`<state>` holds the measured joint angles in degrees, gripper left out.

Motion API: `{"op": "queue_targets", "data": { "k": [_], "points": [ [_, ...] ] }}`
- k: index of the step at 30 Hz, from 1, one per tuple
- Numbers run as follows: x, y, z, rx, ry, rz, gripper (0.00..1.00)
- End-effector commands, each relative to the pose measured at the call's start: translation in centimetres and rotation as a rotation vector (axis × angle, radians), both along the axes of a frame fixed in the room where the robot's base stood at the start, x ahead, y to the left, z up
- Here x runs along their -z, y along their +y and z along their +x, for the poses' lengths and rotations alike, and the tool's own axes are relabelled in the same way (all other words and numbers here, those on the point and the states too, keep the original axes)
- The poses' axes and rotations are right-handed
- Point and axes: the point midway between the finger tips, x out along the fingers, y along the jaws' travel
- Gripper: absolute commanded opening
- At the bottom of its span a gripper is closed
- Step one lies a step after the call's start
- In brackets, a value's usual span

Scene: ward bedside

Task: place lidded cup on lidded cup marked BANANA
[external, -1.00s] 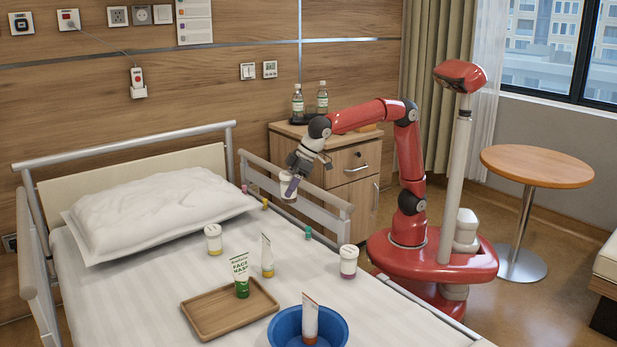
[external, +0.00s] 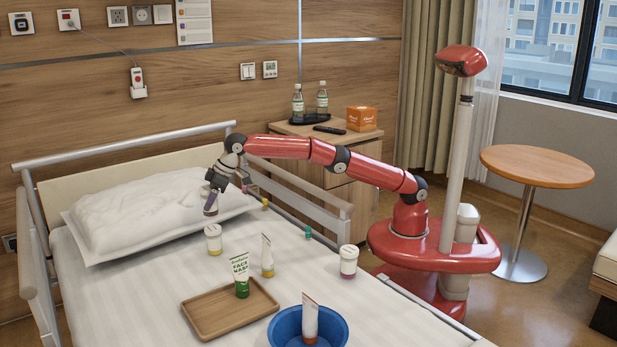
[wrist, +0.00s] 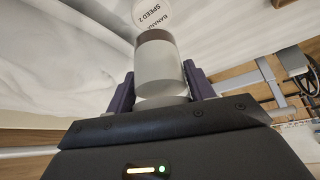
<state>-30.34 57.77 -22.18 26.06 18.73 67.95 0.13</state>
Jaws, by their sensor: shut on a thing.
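My gripper (wrist: 160,92) is shut on a white lidded cup (wrist: 158,62), with one dark purple finger on each side of it. Beyond the held cup in the wrist view is a white lid (wrist: 152,14) reading BANANA SPEED 2, cut by the top edge and partly covered by the held cup. In the external view my gripper (external: 213,198) is over the pillow's front edge, above and behind a white lidded cup with a yellow base (external: 213,240), which appears to be the BANANA one.
Another lidded cup with a purple base (external: 348,262) stands near the bed's right edge. A white-and-yellow tube (external: 267,256), a wooden tray (external: 215,318) with a green face wash tube (external: 241,275), and a blue bowl (external: 285,325) are on the bed. The pillow (external: 130,220) lies behind.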

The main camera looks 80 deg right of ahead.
Motion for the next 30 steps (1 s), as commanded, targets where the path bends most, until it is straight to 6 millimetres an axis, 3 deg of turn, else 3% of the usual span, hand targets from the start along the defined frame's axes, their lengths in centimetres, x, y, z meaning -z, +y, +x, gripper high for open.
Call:
{"op": "queue_targets", "data": {
  "k": [12, 27, 28, 30],
  "points": [
    [4.5, 0.1, 0.0, -0.004, 0.000, 0.000, 0.24],
    [5.3, 0.1, 0.0, -0.004, -0.002, 0.001, 0.24],
    [5.3, 0.1, 0.0, -0.004, -0.001, 0.001, 0.57],
    [5.3, 0.1, 0.0, -0.003, -0.001, 0.000, 0.66]
  ]
}}
